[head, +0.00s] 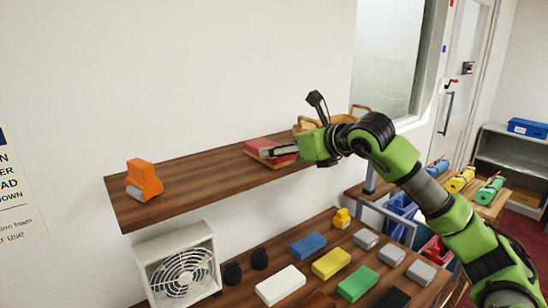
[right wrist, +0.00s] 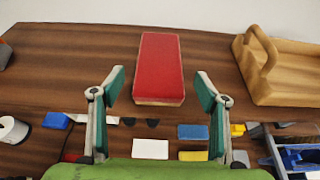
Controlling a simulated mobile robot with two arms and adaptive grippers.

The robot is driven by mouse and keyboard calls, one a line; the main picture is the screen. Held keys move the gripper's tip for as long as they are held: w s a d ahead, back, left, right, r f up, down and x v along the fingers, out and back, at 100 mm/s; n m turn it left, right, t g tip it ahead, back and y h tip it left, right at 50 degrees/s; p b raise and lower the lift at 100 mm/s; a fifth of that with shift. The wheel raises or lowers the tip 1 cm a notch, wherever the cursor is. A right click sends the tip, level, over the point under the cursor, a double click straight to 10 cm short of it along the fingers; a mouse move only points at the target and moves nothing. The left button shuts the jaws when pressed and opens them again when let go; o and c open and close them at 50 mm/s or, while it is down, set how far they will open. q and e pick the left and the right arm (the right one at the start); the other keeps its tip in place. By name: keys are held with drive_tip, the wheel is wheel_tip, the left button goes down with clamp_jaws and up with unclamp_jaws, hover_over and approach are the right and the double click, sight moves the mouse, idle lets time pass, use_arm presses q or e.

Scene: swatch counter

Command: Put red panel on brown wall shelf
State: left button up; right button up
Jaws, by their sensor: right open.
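The red panel (head: 262,144) lies flat on the brown wall shelf (head: 205,173), towards its right half. It also shows in the right wrist view (right wrist: 159,68), resting on the shelf (right wrist: 80,62) with its near end just past my fingertips. My right gripper (head: 275,152) is at the panel's near side in the head view. In the right wrist view its two fingers (right wrist: 159,84) are spread wide, one on each side of the panel's near end, with gaps between them and it. The gripper is open and empty. My left gripper is not in view.
On the shelf are an orange object (head: 144,180) at the left and a wooden basket (right wrist: 278,72) right of the panel. The counter below holds a white block (head: 280,285), blue, yellow, green and grey blocks, and a fan (head: 180,272). The shelf's middle is clear.

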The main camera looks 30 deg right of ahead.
drive_tip(key=b+v, duration=0.2)
drive_tip(key=v, duration=0.4)
drive_tip(key=shift+s, duration=0.25)
